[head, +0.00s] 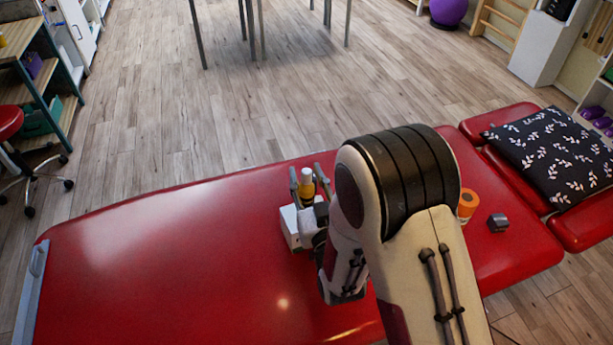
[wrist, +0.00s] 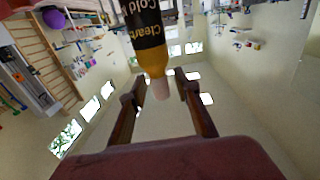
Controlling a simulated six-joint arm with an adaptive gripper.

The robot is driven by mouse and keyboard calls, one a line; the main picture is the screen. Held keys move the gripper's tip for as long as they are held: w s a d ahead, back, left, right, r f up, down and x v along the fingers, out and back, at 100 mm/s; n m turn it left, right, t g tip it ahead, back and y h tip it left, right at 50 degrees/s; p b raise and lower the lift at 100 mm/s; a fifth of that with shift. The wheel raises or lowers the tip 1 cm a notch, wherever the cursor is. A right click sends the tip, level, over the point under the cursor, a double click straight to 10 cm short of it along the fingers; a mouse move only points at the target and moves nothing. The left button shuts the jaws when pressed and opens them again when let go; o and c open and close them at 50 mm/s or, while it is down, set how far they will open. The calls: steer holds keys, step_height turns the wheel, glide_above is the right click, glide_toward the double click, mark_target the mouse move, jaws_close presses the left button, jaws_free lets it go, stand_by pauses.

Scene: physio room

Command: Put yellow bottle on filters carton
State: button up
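The yellow bottle (head: 307,188), with a white cap and a dark label, stands upright near the middle of the red couch in the head view. It appears over the white carton (head: 288,229), but my arm hides part of this spot, so I cannot tell whether its base rests on the top. My gripper (head: 308,181) has one finger on each side of the bottle. In the wrist view, the bottle (wrist: 147,35) shows upside down beyond the open fingers (wrist: 157,88), with gaps on both sides of its neck and cap.
The red couch (head: 150,270) is clear on the left. An orange roll (head: 468,203) and a small grey block (head: 497,222) lie right of my arm. A dark leaf-patterned pillow (head: 560,150) lies at the far right.

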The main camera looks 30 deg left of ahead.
steer(key=v, duration=0.7)
steer(key=shift+s, duration=0.15)
steer(key=shift+d, duration=0.15)
stand_by(0.8)
steer(key=w+d+r+m+h, duration=0.35)
steer(key=w+d+r, duration=0.3)
steer(key=d, duration=0.25)
steer(key=d+r+m+g+h, duration=0.1)
steer(key=d+r+g+h, duration=0.25)
steer(key=d, duration=0.85)
steer(key=s+d+r+m+g+h, duration=0.2)
steer(key=s+d, duration=0.7)
steer(key=s, duration=0.3)
steer(key=s+d+r+m+g+h, duration=0.1)
steer(key=s+d+r+g+h, duration=0.1)
steer(key=s+d, duration=0.7)
steer(key=s+r, duration=0.1)
steer(key=s, duration=0.2)
steer(key=shift+s+d+r+m+h, duration=0.15)
steer(key=shift+s+d+m+h, duration=0.15)
steer(key=shift+m+h, duration=0.1)
